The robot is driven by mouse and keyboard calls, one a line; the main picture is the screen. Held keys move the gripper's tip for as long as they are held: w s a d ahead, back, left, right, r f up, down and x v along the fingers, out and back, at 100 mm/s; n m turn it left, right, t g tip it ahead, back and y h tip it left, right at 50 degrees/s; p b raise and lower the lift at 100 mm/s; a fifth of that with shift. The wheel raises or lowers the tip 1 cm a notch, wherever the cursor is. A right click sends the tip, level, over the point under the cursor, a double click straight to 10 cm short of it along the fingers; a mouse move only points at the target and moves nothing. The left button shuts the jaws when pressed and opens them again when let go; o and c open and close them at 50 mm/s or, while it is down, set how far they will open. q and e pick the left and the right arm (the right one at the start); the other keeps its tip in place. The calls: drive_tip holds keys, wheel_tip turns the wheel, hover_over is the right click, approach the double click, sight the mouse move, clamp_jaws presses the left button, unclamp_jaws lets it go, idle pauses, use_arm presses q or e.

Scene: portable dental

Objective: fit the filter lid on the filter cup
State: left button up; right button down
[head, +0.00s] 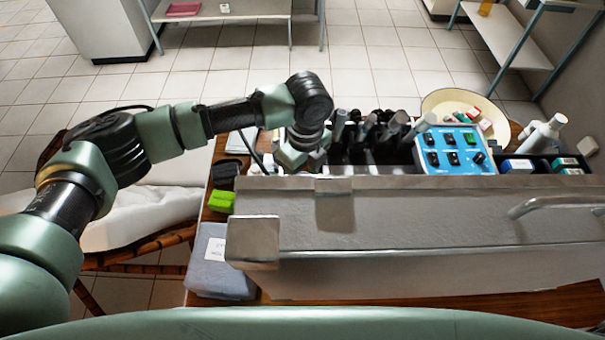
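My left arm reaches in from the left and bends down at its wrist behind the raised edge of a grey metal case. The lower part of my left gripper (292,157) shows just above that edge. Its fingertips are hidden, so I cannot tell whether it is open, shut or holding something. I cannot make out the filter lid or the filter cup. A small white thing (257,167) shows just left of my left gripper, too small and covered to identify. My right gripper is not in view.
The grey case (420,225) with a side handle fills the front of the wooden table. Behind it are dark handpieces (365,140), a blue control panel (455,150), a round cream tray (440,98) and white bottles (541,136). A green box (221,201) and lidded plastic box (212,265) stand left.

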use_arm(q)
drive_tip(key=shift+f+p, duration=0.15)
drive_tip(key=shift+p, duration=0.15)
idle(0.4)
drive_tip(key=o, duration=1.4)
drive_tip(key=r+b, duration=0.1)
drive_tip(key=r, duration=0.2)
drive_tip(key=r+b, duration=0.1)
drive_tip(key=r, duration=0.3)
drive_tip(key=shift+w+d, duration=0.15)
drive_tip(key=shift+d, duration=0.05)
drive_tip(key=shift+r, duration=0.4)
